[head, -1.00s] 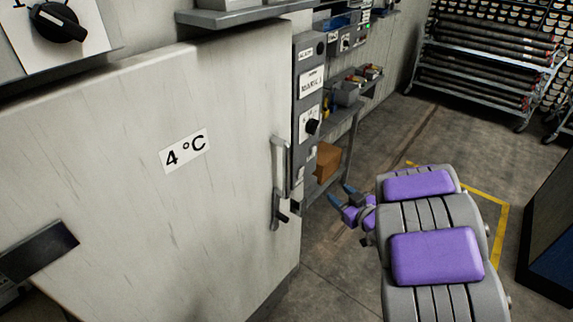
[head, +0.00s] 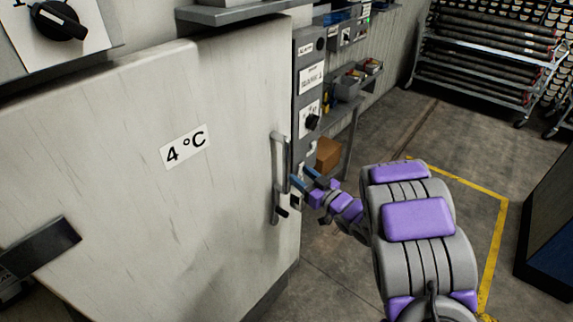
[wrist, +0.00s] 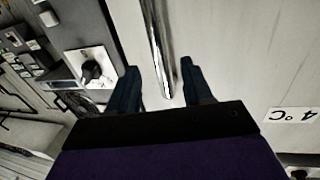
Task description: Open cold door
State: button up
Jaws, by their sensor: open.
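The cold door (head: 130,130) is a pale, scuffed panel with a 4 °C label, and it looks shut. Its upright metal handle (head: 279,165) is near the door's right edge, with a small dark latch piece at its lower end. My gripper (head: 300,177) is open just right of the handle, at about mid-height. In the wrist view, the handle (wrist: 157,45) runs down between the two dark blue fingers of my gripper (wrist: 163,85). Whether a finger touches the handle I cannot tell. The label also shows in the wrist view (wrist: 292,115).
A grey control panel (head: 308,80) with a dark knob stands right of the door. A shelf with bins (head: 350,85) and a brown box (head: 328,154) are behind it. A rack of pipes (head: 485,60) stands at the back right.

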aim_at(289, 166)
jog(key=x, duration=0.8)
grip_shut()
dwell(0.5)
